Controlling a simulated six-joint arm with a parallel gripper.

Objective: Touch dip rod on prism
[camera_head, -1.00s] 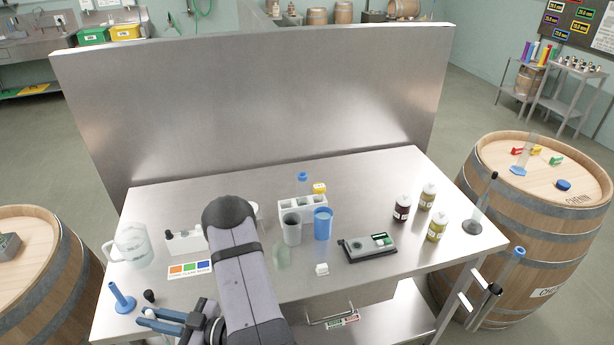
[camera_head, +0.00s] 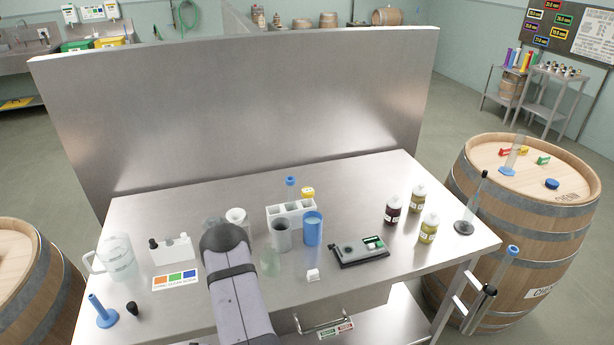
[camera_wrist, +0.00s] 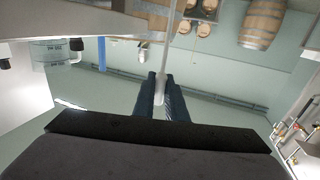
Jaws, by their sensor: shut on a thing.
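In the wrist view my gripper (camera_wrist: 163,95) is shut on a thin pale rod (camera_wrist: 168,45), which I take to be the dip rod. The rod runs up from the fingertips to the top edge of that view. My gripper is outside the head view, where only my arm shows. A refractometer-like instrument (camera_head: 358,252) lies on the right half of the steel table, flat and dark-edged with a green-marked display. A small round spot (camera_head: 348,249) on its left part may be the prism; it is too small to be sure. The rod is apart from it.
The steel table (camera_head: 170,215) holds a white rack (camera_head: 290,212), a grey cup (camera_head: 281,235), a blue cup (camera_head: 313,228), capped bottles (camera_head: 428,228), a clear jug (camera_head: 118,258) and a blue-footed stand (camera_head: 103,312). A tall steel panel (camera_head: 240,110) closes its back.

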